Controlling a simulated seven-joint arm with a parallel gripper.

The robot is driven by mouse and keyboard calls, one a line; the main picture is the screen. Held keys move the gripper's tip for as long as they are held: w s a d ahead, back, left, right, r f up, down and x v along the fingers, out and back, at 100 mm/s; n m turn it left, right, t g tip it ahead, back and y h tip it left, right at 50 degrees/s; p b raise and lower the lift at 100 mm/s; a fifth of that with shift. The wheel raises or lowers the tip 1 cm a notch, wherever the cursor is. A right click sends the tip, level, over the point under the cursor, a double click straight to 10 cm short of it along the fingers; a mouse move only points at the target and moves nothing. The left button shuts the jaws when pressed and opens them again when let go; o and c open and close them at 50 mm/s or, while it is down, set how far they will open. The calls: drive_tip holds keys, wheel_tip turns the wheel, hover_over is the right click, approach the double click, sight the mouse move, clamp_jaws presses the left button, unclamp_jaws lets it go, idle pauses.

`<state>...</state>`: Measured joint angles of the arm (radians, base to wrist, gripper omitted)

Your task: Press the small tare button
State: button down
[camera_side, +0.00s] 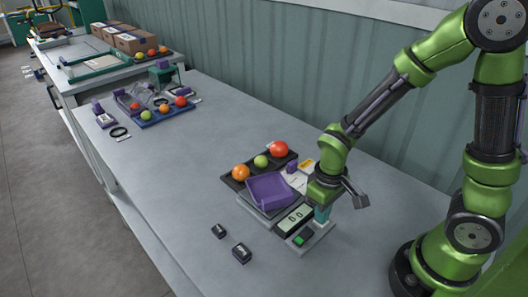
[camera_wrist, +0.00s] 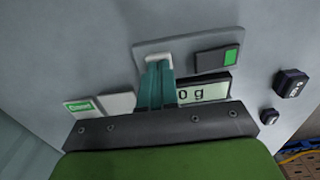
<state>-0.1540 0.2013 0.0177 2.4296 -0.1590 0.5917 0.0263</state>
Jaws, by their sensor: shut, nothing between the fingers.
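The scale (camera_side: 270,205) carries a purple tray (camera_side: 270,187) and has a display (camera_side: 295,219) on its front panel. In the wrist view the display (camera_wrist: 205,88) reads 0 g. A small pale button (camera_wrist: 158,58) sits on the grey panel (camera_wrist: 185,45), beside a larger black and green switch (camera_wrist: 217,61). The switch also shows in the side view (camera_side: 303,238). My gripper (camera_side: 322,220) points down over the panel, its teal fingers together and empty. In the wrist view the fingertips (camera_wrist: 158,68) are at the pale button and partly cover it. I cannot tell whether they touch it.
Two small dark blocks (camera_side: 241,253) (camera_side: 218,231) lie on the grey table in front of the scale. A white and green piece (camera_wrist: 100,105) lies left in the wrist view. The table's front left is clear.

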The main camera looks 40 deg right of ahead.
drive_tip(key=shift+r, duration=2.55)
drive_tip(key=shift+s+a, duration=0.1)
drive_tip(key=shift+s, duration=0.1)
wheel_tip(320, 180, up, 17)
drive_tip(key=s+d+m+t+y, duration=0.1)
drive_tip(key=s+m+t+y, duration=0.1)
drive_tip(key=m+t, duration=0.2)
drive_tip(key=t, duration=0.3)
drive_tip(key=shift+d+f, duration=0.15)
drive_tip(key=shift+d, duration=0.05)
